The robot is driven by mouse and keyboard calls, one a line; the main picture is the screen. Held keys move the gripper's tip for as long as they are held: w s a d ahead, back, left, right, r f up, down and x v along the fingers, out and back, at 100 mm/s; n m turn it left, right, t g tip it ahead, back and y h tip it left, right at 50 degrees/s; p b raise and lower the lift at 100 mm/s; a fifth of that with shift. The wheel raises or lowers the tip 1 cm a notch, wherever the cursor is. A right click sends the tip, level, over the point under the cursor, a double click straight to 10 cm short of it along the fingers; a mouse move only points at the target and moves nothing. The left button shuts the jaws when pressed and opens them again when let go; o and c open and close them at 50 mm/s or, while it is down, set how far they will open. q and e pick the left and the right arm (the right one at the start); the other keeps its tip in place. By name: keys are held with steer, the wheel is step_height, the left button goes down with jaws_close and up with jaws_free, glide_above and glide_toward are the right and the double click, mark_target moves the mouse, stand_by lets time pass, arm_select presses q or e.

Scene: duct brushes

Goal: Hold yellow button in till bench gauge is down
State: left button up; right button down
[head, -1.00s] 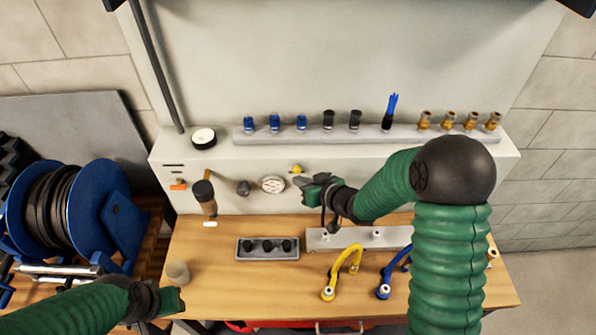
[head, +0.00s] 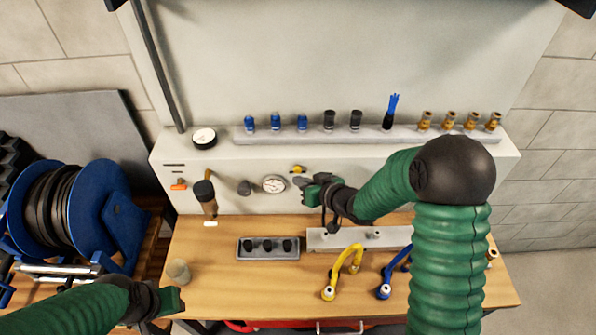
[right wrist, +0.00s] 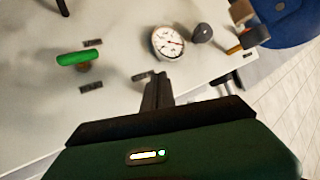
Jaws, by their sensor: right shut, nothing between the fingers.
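The yellow button (head: 297,169) is on the grey panel's front face, up and right of a round white gauge (head: 274,184). In the right wrist view this gauge (right wrist: 168,42) has a thin red needle pointing right. My right gripper (head: 299,181) is shut and empty, its tips just below the button in the head view; I cannot tell whether they touch it. In the right wrist view my fingers (right wrist: 156,88) point at the panel and the button does not show. My left gripper (head: 174,302) is low at the left, its jaws unclear.
A second dial (head: 204,137) sits on the ledge. A grey knob (head: 244,188), hammer (head: 206,197) and orange handle (head: 178,184) are left of the gauge. A green handle (right wrist: 80,57) shows in the wrist view. Yellow (head: 343,272) and blue hoses lie on the bench.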

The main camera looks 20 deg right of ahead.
steer(key=shift+w+a+r, duration=0.1)
steer(key=shift+w+a, duration=0.05)
steer(key=shift+w, duration=0.2)
steer(key=shift+w+d+p, duration=0.2)
steer(key=shift+w+p, duration=0.15)
steer(key=shift+w, duration=0.2)
stand_by(1.6)
stand_by(0.8)
steer(key=shift+s+a, duration=0.15)
steer(key=shift+s, duration=0.8)
steer(key=s, duration=0.1)
steer(key=s+a, duration=0.1)
steer(key=s, duration=0.2)
steer(key=shift+s+a+b, duration=0.25)
steer(key=shift+s+b, duration=0.15)
